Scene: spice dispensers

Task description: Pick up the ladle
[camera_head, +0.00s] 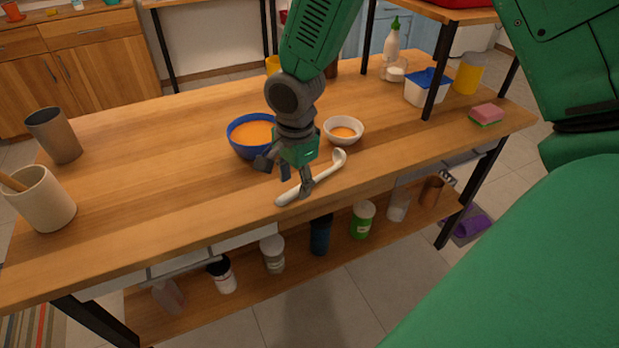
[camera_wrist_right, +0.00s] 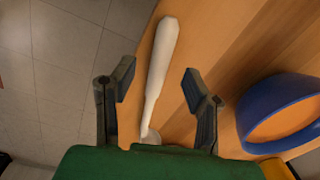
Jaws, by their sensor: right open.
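The white ladle (camera_head: 319,178) lies on the wooden table near its front edge, its bowl end to the right and its handle end to the left. My right gripper (camera_head: 293,184) is above the ladle, pointing down, with its fingers apart. In the right wrist view, the ladle (camera_wrist_right: 156,80) runs between the two open fingers of my right gripper (camera_wrist_right: 156,90), and its bowl end is partly hidden by the gripper body. I cannot tell whether a finger touches the ladle. My left gripper is not in view.
A blue bowl (camera_head: 240,147) with orange contents stands behind and left of my right gripper; it also shows in the right wrist view (camera_wrist_right: 258,105). A small white bowl (camera_head: 344,138) stands behind the ladle. Cups (camera_head: 40,200) stand at the left. The table's left middle is clear.

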